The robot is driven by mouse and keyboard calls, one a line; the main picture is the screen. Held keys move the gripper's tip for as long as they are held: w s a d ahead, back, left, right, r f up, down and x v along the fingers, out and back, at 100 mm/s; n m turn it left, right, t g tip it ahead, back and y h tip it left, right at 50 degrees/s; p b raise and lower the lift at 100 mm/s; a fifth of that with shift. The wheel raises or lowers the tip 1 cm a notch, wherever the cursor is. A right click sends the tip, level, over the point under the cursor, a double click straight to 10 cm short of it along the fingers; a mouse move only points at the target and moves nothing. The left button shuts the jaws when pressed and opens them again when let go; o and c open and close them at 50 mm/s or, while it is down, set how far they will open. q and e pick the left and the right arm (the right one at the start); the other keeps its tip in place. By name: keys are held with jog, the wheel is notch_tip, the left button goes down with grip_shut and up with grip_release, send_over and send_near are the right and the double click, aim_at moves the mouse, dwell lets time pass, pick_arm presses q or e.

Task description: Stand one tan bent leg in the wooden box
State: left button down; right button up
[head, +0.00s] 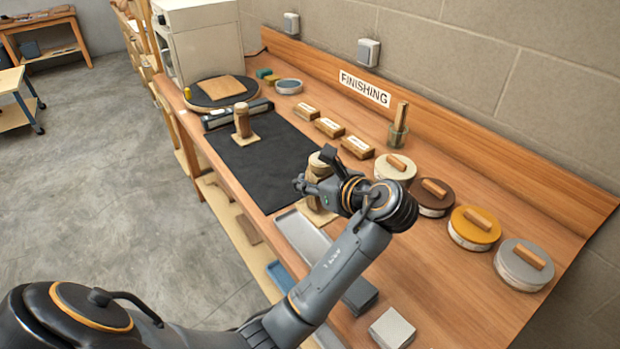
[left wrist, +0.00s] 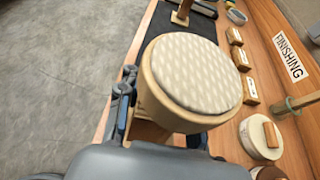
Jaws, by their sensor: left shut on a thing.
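My left gripper (head: 316,178) is at the near right end of a black mat on the bench. It is shut on a round wooden piece (head: 319,163) with a pale top, above or on a flat tan base; the arm hides part of it. In the left wrist view this piece (left wrist: 196,74) fills the middle, with a patterned pale disc on top and my gripper (left wrist: 125,105) fingers partly seen at its side. I cannot clearly make out a tan bent leg or the wooden box in either view. My right gripper is not in view.
A small wooden post on a square base (head: 242,124) stands on the black mat (head: 258,168). Several labelled blocks (head: 329,127), a jar with a stick (head: 398,130) and round lidded tins (head: 475,228) line the back. Grey blocks (head: 391,328) lie near the front.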

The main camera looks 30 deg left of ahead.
pick_arm(q)
jog(key=shift+s+d, duration=0.4)
jog(key=shift+d, duration=0.15)
jog(key=shift+s+d+f+m+t, duration=0.15)
jog(key=shift+s+f+m+t, duration=0.1)
jog(key=shift+m+t, duration=0.2)
jog(key=shift+s+f+t, duration=0.15)
jog(key=shift+f+t, duration=0.05)
jog(key=shift+t, duration=0.05)
jog(key=s+d+f+m+t+h, duration=0.7)
jog(key=s+d+f+m+h, duration=0.3)
jog(key=s+m+h, duration=0.2)
jog(key=shift+s+f+m+h, duration=0.35)
jog(key=shift+s+m, duration=0.2)
jog(key=shift+s, duration=0.5)
